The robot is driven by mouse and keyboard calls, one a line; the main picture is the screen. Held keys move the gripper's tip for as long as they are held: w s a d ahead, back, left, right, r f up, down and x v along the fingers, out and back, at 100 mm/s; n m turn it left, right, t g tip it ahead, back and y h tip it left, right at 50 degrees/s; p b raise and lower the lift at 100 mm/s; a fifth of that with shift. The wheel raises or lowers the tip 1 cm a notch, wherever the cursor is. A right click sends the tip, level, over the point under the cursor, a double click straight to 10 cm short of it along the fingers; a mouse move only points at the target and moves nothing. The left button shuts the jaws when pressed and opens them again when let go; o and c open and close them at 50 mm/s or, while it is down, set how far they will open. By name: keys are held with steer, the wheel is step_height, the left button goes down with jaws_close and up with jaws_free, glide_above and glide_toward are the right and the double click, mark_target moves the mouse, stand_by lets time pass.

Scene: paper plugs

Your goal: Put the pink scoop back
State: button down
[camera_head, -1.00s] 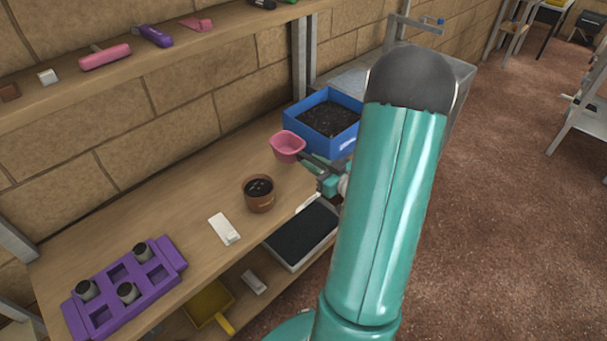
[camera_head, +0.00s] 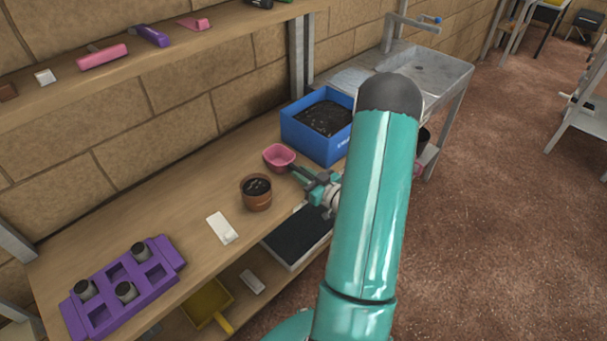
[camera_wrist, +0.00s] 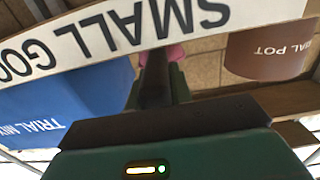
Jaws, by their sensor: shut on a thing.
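The pink scoop (camera_head: 279,157) is at the bench between the brown pot and the blue bin in the head view. Its bowl is low over the bench top; I cannot tell whether it touches. My gripper (camera_head: 312,178) is shut on the scoop's dark handle, which runs right from the bowl. In the wrist view the handle (camera_wrist: 155,80) sticks out from my gripper, with a little of the pink bowl (camera_wrist: 172,54) beyond. My arm hides part of the bench's right end.
The blue bin (camera_head: 298,140) of dark soil stands behind the scoop. The brown pot (camera_head: 257,200) stands left of it, near a white block (camera_head: 222,228) and a purple tray (camera_head: 155,285). Tools lie on the upper shelf (camera_head: 190,50). A sink (camera_head: 435,70) is at the back right.

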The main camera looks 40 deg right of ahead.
steer(key=shift+f, duration=0.15)
steer(key=c, duration=1.3)
jaws_free()
steer(key=shift+o, duration=0.2)
